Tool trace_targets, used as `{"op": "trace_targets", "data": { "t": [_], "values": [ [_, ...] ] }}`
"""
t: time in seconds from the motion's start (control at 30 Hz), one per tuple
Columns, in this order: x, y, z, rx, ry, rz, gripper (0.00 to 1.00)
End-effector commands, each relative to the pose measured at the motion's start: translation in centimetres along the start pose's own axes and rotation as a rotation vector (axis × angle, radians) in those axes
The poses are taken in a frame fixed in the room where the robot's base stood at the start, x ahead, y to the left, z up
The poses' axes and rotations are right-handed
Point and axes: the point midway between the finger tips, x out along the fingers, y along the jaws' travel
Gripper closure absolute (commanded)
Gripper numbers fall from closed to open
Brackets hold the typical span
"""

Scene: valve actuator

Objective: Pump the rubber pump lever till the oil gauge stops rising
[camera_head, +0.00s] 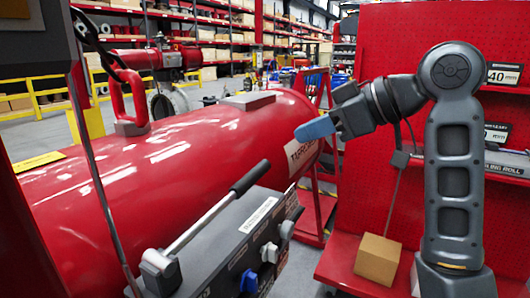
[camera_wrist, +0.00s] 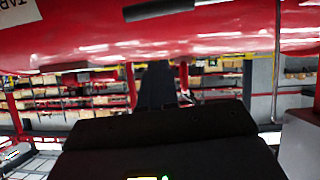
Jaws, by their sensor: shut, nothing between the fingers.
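The pump lever has a black rubber grip (camera_head: 250,178) on a silver shaft (camera_head: 200,222) that slants up to the right from a grey pivot block (camera_head: 160,271). A dark bar that looks like the grip (camera_wrist: 158,10) shows at the top of the wrist view. My gripper (camera_head: 314,129) is shut and empty, with blue fingertips pointing left. It is up and to the right of the grip in the head view, apart from it. Its dark fingers also show in the wrist view (camera_wrist: 156,85). I cannot make out the oil gauge in either view.
A large red tank (camera_head: 150,170) lies behind the lever. A grey control panel (camera_head: 250,245) with a blue knob (camera_head: 249,281) and grey knobs is beside the lever. A cardboard box (camera_head: 378,259) sits on a red shelf at lower right. A thin pole (camera_head: 97,180) stands at left.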

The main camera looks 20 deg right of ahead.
Motion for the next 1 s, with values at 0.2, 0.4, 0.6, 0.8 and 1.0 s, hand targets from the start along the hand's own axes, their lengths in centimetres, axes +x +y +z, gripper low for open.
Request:
{"op": "trace_targets", "data": {
  "t": [0.2, 0.4, 0.6, 0.8, 1.0],
  "values": [
    [3.2, -0.1, 0.0, 0.003, -0.002, -0.004, 1.0],
    [7.2, -0.1, -0.1, 0.004, -0.002, -0.003, 1.0],
    [10.5, -0.1, 0.8, 0.007, -0.002, -0.001, 1.0],
    [12.0, 0.0, 2.3, 0.004, 0.0, 0.001, 1.0],
    [12.5, 0.0, 2.9, 0.004, 0.0, 0.001, 1.0]
  ]
}}
